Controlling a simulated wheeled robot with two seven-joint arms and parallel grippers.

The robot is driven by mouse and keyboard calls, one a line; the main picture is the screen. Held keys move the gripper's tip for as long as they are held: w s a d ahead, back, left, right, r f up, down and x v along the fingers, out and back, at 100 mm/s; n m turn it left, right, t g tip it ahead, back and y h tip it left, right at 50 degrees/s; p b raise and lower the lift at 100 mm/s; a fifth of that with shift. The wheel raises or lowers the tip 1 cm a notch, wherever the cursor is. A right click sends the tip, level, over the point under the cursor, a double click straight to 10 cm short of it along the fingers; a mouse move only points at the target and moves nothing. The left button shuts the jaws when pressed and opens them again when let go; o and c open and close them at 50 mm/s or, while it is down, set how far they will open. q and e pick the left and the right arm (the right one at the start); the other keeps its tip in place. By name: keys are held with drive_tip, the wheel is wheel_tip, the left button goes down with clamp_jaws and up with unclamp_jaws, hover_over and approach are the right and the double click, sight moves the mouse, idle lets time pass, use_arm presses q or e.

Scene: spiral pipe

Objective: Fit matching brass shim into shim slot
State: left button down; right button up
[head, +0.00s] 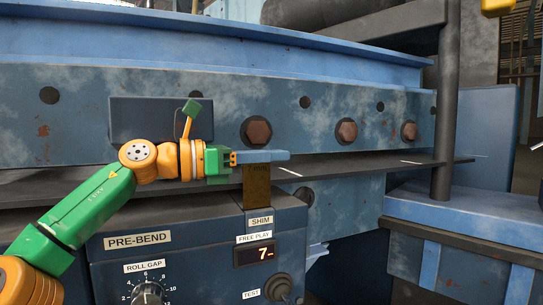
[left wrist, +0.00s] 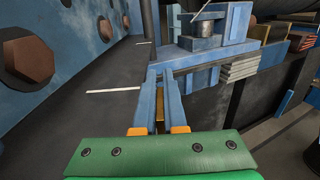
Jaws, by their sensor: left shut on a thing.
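My left gripper (head: 284,156) has blue fingers and is shut on a flat brass shim (head: 257,187), holding it upright above the control box. In the left wrist view the shim (left wrist: 160,108) shows as a thin brown-gold strip between the fingers (left wrist: 161,78). The shim's lower end meets the top of the control box (head: 190,218), just behind the SHIM label (head: 260,222). The slot itself is hidden, and I cannot tell whether the shim's end is inside it. The FREE PLAY display (head: 256,253) reads 7. My right gripper is not in view.
A dark flat plate (head: 345,164) runs lengthwise behind the shim, below a blue beam with large rusty bolts (head: 346,131). A dark vertical post (head: 446,100) stands at right. The left wrist view shows a stack of grey plates (left wrist: 240,68) beyond the fingers.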

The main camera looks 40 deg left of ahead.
sight(257, 182)
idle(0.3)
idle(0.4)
use_arm(q)
drive_tip(key=shift+p, duration=0.4)
drive_tip(key=shift+f+b, duration=1.3)
drive_tip(key=shift+f, duration=0.25)
drive_tip(key=shift+s+d+f+b, duration=0.1)
drive_tip(key=shift+d+f+b, duration=0.15)
drive_tip(key=shift+f+b, duration=0.1)
drive_tip(key=shift+s+d+f, duration=0.1)
drive_tip(key=shift+d+f, duration=0.1)
drive_tip(key=shift+f, duration=0.1)
drive_tip(key=c, duration=0.9)
unclamp_jaws()
drive_tip(key=shift+r, duration=0.1)
